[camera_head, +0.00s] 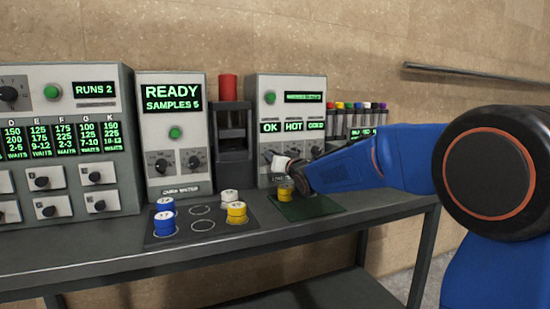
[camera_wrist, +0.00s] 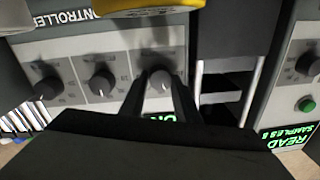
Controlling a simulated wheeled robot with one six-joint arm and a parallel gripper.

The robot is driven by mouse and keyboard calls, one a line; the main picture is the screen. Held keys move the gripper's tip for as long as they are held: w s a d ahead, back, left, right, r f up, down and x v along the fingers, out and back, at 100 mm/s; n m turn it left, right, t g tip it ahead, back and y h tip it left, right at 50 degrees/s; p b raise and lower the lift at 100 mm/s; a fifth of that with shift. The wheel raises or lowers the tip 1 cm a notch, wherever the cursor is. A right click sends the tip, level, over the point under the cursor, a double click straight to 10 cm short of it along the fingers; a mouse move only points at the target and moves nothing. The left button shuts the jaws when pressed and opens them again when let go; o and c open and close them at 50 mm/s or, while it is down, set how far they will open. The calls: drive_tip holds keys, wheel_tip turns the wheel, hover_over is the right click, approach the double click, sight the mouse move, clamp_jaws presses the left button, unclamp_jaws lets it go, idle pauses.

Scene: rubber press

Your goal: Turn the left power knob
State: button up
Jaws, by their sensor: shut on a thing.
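The controller (camera_head: 257,115) is a grey box with green lit labels OK, HOT and COLD and a row of three dark knobs. In the wrist view, which is turned upside down, the left power knob (camera_wrist: 160,78) is the one nearest the press. My gripper (camera_wrist: 158,90) has one dark finger on each side of this knob and is shut on it. The other two knobs, the middle one (camera_wrist: 103,82) and the far one (camera_wrist: 41,86), are clear of the fingers. In the head view my gripper (camera_head: 281,162) partly hides the knob row.
A yellow sample (camera_head: 286,190) stands on the green mat (camera_head: 310,208) just below my gripper. The press (camera_head: 233,145) stands left of the controller. A dark tray (camera_head: 183,236) with blue, white and yellow samples lies to the left. Coloured-cap tubes (camera_head: 358,118) stand behind my arm.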

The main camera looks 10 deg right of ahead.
drive_tip(key=shift+f+m+t+h, duration=0.15)
drive_tip(key=shift+m+h, duration=0.25)
drive_tip(key=shift+m, duration=5.4)
drive_tip(key=shift+f+m+t+h, duration=0.15)
drive_tip(key=shift+m+h, duration=0.25)
drive_tip(key=shift+m, duration=5.4)
drive_tip(key=shift+r, duration=0.1)
drive_tip(key=o, duration=1)
drive_tip(key=shift+o, duration=0.2)
drive_tip(key=s+d, duration=0.3)
drive_tip(key=s, duration=1.4)
drive_tip(key=shift+f, duration=0.35)
